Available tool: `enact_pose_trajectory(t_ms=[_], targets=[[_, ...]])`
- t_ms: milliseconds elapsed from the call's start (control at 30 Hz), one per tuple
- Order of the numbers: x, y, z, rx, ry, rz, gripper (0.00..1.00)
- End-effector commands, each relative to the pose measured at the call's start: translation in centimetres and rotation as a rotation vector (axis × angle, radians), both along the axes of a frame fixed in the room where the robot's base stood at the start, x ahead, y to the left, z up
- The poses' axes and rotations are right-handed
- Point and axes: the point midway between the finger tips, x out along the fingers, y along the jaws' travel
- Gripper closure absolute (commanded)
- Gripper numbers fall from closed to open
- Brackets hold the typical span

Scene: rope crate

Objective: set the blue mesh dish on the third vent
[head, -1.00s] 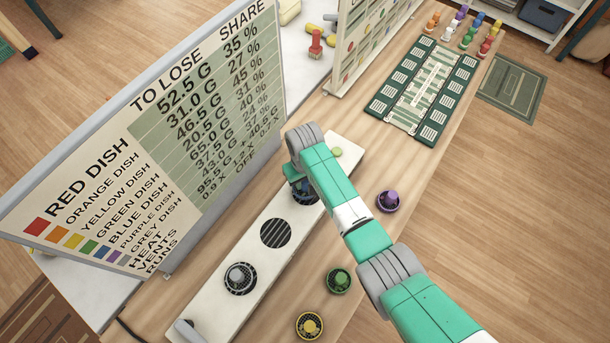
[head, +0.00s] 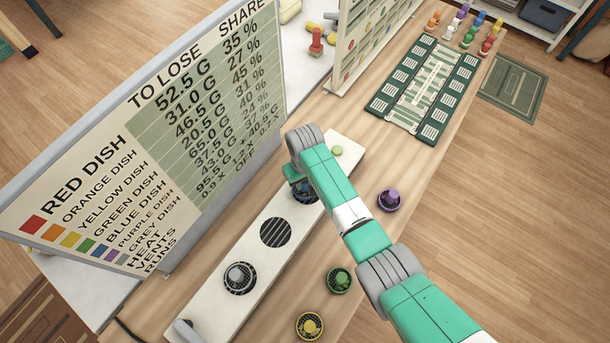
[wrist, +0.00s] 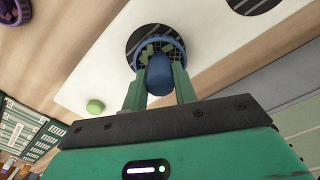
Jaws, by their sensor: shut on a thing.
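The blue mesh dish (head: 303,193) is at the far vent of the long white plate (head: 210,290), partly hidden by my arm. In the wrist view, the blue dish (wrist: 158,68) overlaps a dark round slatted vent (wrist: 136,39), which shows past its edge. I cannot tell whether the dish touches the vent. My gripper (wrist: 161,78) is shut on the dish's blue knob, one finger on each side. In the head view my fingers are hidden. The middle vent (head: 276,232) is bare. A grey dish (head: 240,278) stands on the nearer vent.
Purple (head: 388,201), green (head: 340,280) and yellow (head: 310,326) dishes stand on the wooden bench right of the plate. A round green button (head: 337,150) is at the plate's far end. A large chart board (head: 150,130) rises on the left. A green rack (head: 423,90) lies farther back.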

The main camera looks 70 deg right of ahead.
Motion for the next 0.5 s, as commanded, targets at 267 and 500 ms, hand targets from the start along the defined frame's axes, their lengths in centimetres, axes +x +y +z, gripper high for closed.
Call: enact_pose_trajectory(t_ms=[267,500], targets=[[0.01,-0.02,-0.30,-0.001,-0.001,0.000,0.63],[0.00,-0.01,-0.30,0.000,0.000,0.000,0.47]])
